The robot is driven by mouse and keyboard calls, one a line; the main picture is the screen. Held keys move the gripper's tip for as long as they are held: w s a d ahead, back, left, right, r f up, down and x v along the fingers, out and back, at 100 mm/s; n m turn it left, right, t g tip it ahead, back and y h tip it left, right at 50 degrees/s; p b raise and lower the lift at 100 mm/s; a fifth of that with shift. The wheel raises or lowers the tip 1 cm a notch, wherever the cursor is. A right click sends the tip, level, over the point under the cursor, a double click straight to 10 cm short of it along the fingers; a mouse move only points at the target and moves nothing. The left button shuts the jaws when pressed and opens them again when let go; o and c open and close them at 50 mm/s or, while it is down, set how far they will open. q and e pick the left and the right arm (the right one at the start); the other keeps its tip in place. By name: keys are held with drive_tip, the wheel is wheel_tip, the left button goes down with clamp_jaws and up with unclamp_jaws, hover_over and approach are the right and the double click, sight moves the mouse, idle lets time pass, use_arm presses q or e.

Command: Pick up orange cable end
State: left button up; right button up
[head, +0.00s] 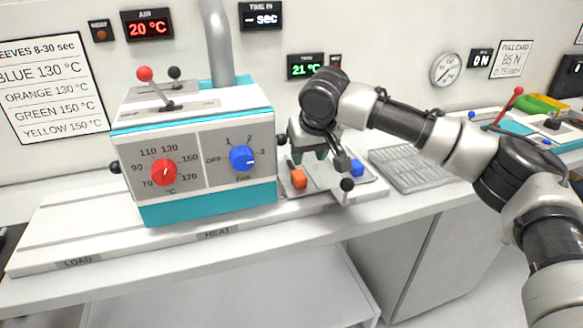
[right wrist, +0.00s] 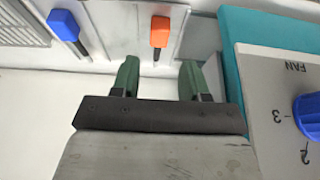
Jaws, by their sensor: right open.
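The orange cable end (head: 299,178) lies on the light plate just right of the heater box. It also shows in the right wrist view (right wrist: 160,31), upright in the picture with a dark thin stem below it. My right gripper (head: 316,157) is above and behind the orange cable end in the head view. In the right wrist view its two green fingers (right wrist: 160,76) are apart with nothing between them, and the orange end lies beyond the fingertips, in line with the gap. My left gripper is not in view.
A blue cable end (head: 357,168) lies right of the orange one. The heater box (head: 195,150), with red and blue knobs, stands close on the left. A black ball knob (head: 347,185) is near my gripper. A ribbed grey tray (head: 412,167) lies further right.

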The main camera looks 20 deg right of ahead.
sight(302, 179)
drive_tip(key=x, duration=0.3)
drive_tip(key=shift+f, duration=0.4)
drive_tip(key=shift+w+f, duration=0.2)
drive_tip(key=shift+f, duration=0.15)
drive_tip(key=x, duration=0.5)
drive_tip(key=shift+f, duration=0.25)
drive_tip(key=shift+c, duration=0.4)
drive_tip(key=c, duration=0.6)
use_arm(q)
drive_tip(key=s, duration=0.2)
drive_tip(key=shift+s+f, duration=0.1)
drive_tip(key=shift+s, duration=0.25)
use_arm(e)
drive_tip(key=shift+r, duration=0.1)
